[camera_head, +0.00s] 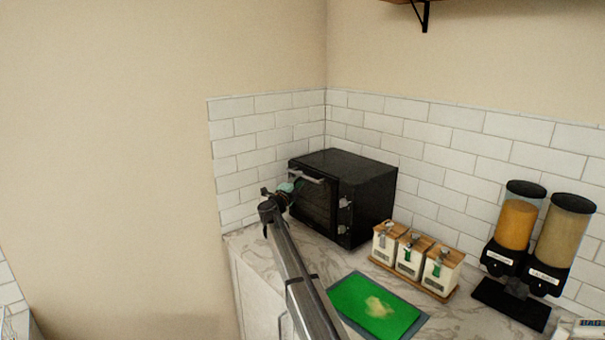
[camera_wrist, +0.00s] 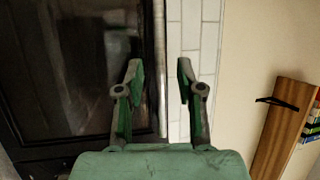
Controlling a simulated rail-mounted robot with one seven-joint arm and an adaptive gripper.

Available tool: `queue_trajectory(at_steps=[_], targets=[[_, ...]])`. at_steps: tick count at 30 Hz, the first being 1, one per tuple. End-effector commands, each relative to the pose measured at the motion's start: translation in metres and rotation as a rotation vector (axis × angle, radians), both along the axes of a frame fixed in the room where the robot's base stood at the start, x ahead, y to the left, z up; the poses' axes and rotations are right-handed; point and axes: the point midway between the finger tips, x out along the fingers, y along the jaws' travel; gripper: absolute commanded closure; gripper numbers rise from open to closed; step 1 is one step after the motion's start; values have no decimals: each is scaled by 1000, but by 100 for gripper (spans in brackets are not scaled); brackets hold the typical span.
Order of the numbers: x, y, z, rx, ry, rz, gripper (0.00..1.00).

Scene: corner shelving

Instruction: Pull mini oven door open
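The black mini oven (camera_head: 368,196) stands in the counter corner, and its dark glass door (camera_head: 312,204) looks shut. The silver door handle (camera_head: 308,177) runs along the door's top edge. In the wrist view the handle (camera_wrist: 159,60) is a pale upright bar beside the dark door (camera_wrist: 75,70). My gripper (camera_head: 284,190) is at the left end of the oven front, near the handle. In the wrist view my gripper (camera_wrist: 160,72) is open, with the bar appearing between its two fingers. I cannot tell whether they touch it.
White canisters (camera_head: 410,255) stand on a wooden tray right of the oven. A green board (camera_head: 374,308) lies in front. Two dispensers (camera_head: 540,235) are at the far right. White tiled wall (camera_head: 240,150) is close behind. A wooden shelf (camera_wrist: 275,130) shows in the wrist view.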

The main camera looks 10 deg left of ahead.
Motion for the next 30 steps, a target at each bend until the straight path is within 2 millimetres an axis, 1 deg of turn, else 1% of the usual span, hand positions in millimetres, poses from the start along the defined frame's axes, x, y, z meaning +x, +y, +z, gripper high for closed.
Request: queue_trajectory(at_steps=[1,3,7,12,20,21,23,24,30], targets=[[11,-3,4,-1,0,-1,63],[19,-6,6,0,0,-2,63],[30,-10,7,1,0,-1,63],[36,-12,7,1,0,0,63],[36,-13,7,1,0,0,63],[36,-13,7,1,0,0,77],[36,-13,7,1,0,0,98],[36,-13,7,1,0,0,100],[36,-13,7,0,0,-1,100]])
